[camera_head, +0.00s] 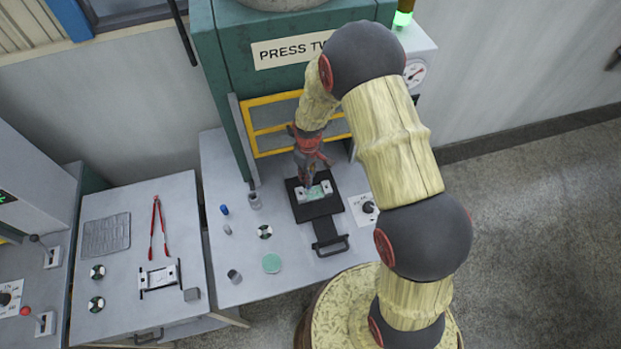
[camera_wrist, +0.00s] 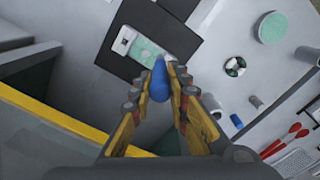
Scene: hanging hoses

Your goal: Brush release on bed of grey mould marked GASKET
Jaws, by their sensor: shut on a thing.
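My gripper (camera_head: 309,180) is over the small mould (camera_head: 326,187) on a black plate (camera_head: 303,211), at the press front. In the wrist view my gripper (camera_wrist: 170,72) is shut on a blue rounded handle (camera_wrist: 159,82), which I take for the brush. Its bristle end is hidden or too small to make out. The mould (camera_wrist: 123,39) is a pale grey block with a green bed (camera_wrist: 146,52). The handle's far end lies close to the bed in the picture. I cannot tell whether the brush touches it. No GASKET marking is readable.
A round green pad (camera_head: 271,263), a blue cylinder (camera_head: 224,210) and small grey pots lie left. The left table holds red-handled tongs (camera_head: 158,228) and a handled plate (camera_head: 160,276).

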